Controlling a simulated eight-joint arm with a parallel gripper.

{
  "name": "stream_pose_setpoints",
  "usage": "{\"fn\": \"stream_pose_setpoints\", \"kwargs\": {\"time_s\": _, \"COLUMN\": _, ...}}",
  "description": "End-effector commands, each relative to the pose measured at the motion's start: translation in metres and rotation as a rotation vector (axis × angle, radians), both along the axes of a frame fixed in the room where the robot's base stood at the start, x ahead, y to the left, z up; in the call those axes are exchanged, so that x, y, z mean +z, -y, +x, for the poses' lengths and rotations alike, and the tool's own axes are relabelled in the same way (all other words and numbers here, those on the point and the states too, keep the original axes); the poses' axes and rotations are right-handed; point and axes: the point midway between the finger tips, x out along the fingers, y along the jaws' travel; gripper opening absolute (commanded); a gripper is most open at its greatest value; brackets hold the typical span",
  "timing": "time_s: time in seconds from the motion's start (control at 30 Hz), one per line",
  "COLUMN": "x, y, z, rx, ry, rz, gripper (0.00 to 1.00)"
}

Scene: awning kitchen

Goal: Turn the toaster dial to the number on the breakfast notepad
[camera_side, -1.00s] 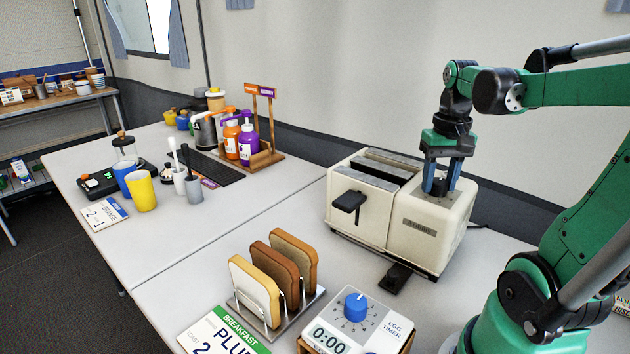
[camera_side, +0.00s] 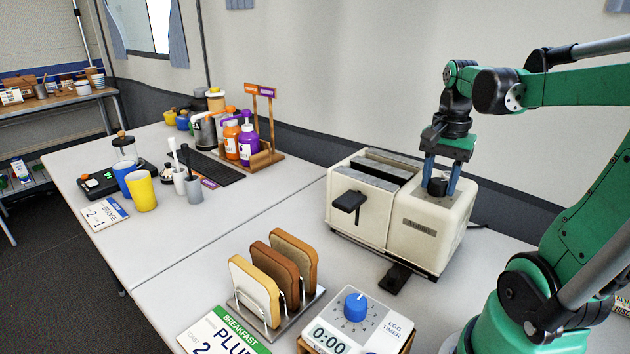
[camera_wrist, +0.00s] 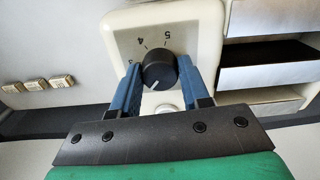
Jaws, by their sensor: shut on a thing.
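The cream toaster (camera_side: 360,215) stands on the table with two slots and a black lever. Its black dial (camera_side: 437,187) is on top of its right-hand part. The dial also shows in the wrist view (camera_wrist: 159,68), with the numbers 3, 4 and 5 beside it and a white mark pointing toward the lower left. My gripper (camera_side: 440,187) points down, with its blue fingers (camera_wrist: 159,80) shut on the dial's two sides.
An egg timer (camera_side: 375,328) with a blue knob stands in front of the toaster. A toast rack (camera_side: 272,312) with three slices is left of it. Mugs, bottles and another card (camera_side: 105,213) are on the left table. Some clear tabletop lies left of the toaster.

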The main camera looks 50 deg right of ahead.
Motion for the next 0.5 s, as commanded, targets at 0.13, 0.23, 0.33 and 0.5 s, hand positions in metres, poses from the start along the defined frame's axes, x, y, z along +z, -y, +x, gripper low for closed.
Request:
{"fn": "stream_pose_setpoints", "kwargs": {"time_s": 0.13, "x": -0.0001, "y": 0.0005, "z": 0.0001, "rx": -0.072, "ry": 0.001, "rz": -0.003, "gripper": 0.0}}
{"fn": "stream_pose_setpoints", "kwargs": {"time_s": 0.23, "x": -0.0001, "y": 0.0006, "z": 0.0001, "rx": -0.107, "ry": 0.001, "rz": -0.003, "gripper": 0.0}}
{"fn": "stream_pose_setpoints", "kwargs": {"time_s": 0.33, "x": -0.0001, "y": 0.0006, "z": 0.0001, "rx": -0.13, "ry": 0.001, "rz": -0.003, "gripper": 0.0}}
{"fn": "stream_pose_setpoints", "kwargs": {"time_s": 0.5, "x": -0.0001, "y": 0.0007, "z": 0.0001, "rx": -0.149, "ry": 0.001, "rz": -0.003, "gripper": 0.0}}
